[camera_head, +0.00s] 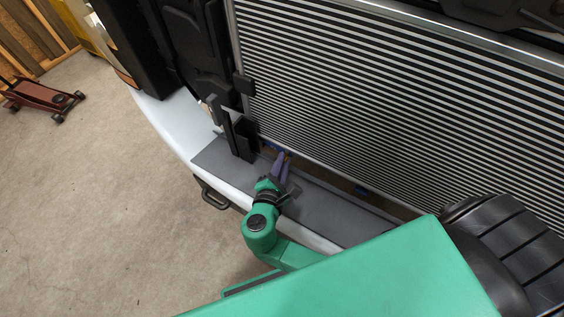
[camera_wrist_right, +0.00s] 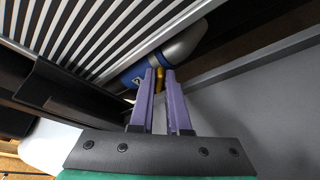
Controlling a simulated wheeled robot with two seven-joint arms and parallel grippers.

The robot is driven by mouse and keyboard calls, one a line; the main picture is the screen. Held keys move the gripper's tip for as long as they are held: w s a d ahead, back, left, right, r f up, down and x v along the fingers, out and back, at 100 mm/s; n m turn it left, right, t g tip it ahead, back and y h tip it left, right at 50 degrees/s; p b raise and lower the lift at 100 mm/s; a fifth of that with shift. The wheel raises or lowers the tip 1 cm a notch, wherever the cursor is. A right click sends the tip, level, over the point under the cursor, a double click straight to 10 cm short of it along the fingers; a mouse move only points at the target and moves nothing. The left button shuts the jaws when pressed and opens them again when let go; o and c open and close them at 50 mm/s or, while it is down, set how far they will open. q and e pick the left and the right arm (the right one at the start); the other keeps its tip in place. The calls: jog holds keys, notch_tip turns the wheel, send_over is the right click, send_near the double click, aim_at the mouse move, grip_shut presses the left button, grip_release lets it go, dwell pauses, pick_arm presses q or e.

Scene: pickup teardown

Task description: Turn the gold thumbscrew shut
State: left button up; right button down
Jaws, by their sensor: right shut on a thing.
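The gold thumbscrew (camera_wrist_right: 160,78) shows in the right wrist view as a small gold piece between the purple fingertips. It sits beside a silver and blue cylindrical part (camera_wrist_right: 183,45) under the radiator's lower edge. My right gripper (camera_wrist_right: 160,82) is shut on the thumbscrew, with its fingers reaching in below the fins. In the head view the right gripper (camera_head: 284,160) reaches over the grey ledge to the radiator's bottom edge, where the thumbscrew is too small to make out clearly. My left gripper is not in view.
The striped radiator (camera_head: 380,110) stands just above the fingers. A grey ledge (camera_head: 335,212) runs along its foot. Black brackets (camera_head: 240,135) stand left of the gripper. A red floor jack (camera_head: 40,97) lies far off on open concrete floor.

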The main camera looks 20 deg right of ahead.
jog(key=shift+s+f+m+t+b, duration=0.1)
jog(key=shift+f+m+t+b, duration=0.1)
jog(key=shift+m+t+b, duration=0.7)
jog(key=shift+m, duration=0.3)
jog(key=c, duration=1)
grip_release()
jog(key=v, duration=1.4)
jog(key=shift+s+a+r+b, duration=0.1)
jog(key=shift+s+r+b, duration=0.15)
jog(key=shift+r+b, duration=0.15)
